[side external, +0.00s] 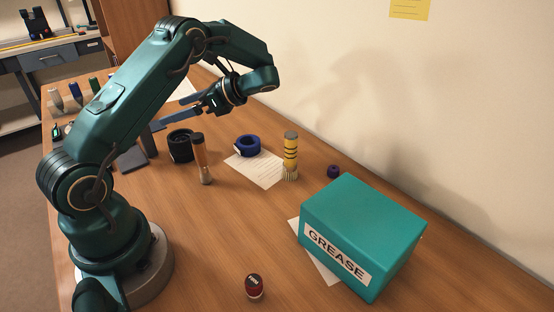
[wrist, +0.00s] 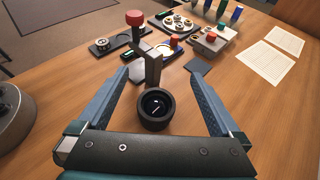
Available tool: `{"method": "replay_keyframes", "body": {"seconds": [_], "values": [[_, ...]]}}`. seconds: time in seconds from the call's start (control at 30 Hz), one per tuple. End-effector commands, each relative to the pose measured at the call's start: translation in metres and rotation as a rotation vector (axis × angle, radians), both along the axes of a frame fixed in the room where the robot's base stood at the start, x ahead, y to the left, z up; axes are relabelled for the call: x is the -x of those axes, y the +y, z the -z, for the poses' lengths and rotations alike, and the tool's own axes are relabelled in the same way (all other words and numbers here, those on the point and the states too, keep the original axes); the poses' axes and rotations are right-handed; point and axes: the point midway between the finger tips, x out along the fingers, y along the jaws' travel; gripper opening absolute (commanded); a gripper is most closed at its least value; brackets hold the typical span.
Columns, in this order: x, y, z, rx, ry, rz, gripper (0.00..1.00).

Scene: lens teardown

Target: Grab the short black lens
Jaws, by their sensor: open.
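The short black lens (side external: 181,146) stands upright on the wooden table, a wide dark cylinder with a round opening on top. In the wrist view the black lens (wrist: 156,111) appears between the two blue-grey fingers, nearer the gripper's body than the fingertips. My gripper (side external: 170,114) is open and empty. In the side view its fingers reach left, above the lens and apart from it. The wrist view also shows my gripper (wrist: 155,76) with its fingers spread wide on either side of the lens. The lens's lower side is partly hidden in the wrist view.
An orange-brown tube (side external: 202,160) stands close beside the lens. A blue ring (side external: 248,146) and a yellow tube (side external: 290,157) are farther right, with a teal GREASE box (side external: 355,235) beyond. A grey post with a red knob (wrist: 135,18) stands behind the lens.

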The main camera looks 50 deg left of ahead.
Motion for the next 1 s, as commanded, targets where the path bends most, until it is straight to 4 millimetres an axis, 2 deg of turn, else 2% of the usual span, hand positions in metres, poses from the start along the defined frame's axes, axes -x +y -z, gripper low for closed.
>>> {"method": "replay_keyframes", "body": {"seconds": [0.03,0.2,0.4,0.57,1.0], "values": [[0.001,0.000,0.014,0.003,0.008,-0.001,1.00],[0.001,0.000,0.054,0.001,0.005,0.000,1.00],[0.000,0.000,0.085,0.000,0.002,-0.001,1.00],[0.003,0.003,0.094,0.000,-0.001,-0.001,1.00],[0.031,0.034,0.111,0.001,-0.002,-0.001,1.00]]}}
